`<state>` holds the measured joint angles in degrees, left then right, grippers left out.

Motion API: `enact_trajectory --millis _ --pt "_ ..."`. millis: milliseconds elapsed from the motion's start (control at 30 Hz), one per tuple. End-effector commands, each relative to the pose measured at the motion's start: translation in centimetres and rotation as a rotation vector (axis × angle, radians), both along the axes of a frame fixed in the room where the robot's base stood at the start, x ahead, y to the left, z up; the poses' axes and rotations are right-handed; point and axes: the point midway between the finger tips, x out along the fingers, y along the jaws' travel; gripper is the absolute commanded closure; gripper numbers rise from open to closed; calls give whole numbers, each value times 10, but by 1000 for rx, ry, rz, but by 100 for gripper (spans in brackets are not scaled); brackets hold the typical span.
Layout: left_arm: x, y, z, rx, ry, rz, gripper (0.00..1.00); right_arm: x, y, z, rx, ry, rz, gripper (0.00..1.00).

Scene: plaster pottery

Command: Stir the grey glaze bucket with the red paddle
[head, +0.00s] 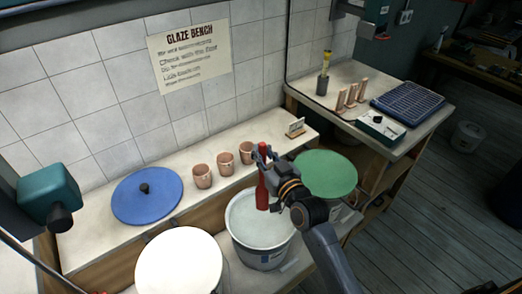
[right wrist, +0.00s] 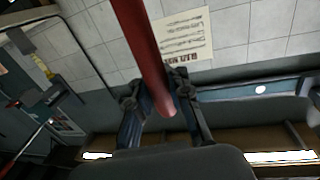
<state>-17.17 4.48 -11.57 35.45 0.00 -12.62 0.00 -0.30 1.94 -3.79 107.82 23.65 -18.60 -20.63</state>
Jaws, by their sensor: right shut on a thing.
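The glaze bucket (head: 246,243) is pale grey with a blue label and stands open in the middle of the head view. Pale grey glaze (head: 243,215) shows inside it. My right gripper (head: 264,157) is above the bucket, shut on the upper part of the red paddle (head: 262,192). The paddle hangs nearly upright over the bucket's opening. I cannot tell whether its lower end is in the glaze or just above it. In the right wrist view the red shaft (right wrist: 143,45) runs between the two fingers (right wrist: 162,100). My left gripper is not in view.
A white round-topped container (head: 180,262) stands left of the bucket, and a green disc (head: 327,174) lies close on the right. A blue lid (head: 160,205) and three terracotta cups (head: 225,165) are on the bench behind. A teal device (head: 48,192) is at far left.

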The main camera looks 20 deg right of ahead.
Motion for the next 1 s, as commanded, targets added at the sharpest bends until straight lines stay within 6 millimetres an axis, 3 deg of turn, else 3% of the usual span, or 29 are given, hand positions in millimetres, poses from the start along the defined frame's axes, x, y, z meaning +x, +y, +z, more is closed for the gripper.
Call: enact_trajectory --millis 200,1000 --pt "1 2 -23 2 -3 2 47 0 0 -31 0 0 1 100" --pt "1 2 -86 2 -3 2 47 0 0 -121 -1 0 1 100"
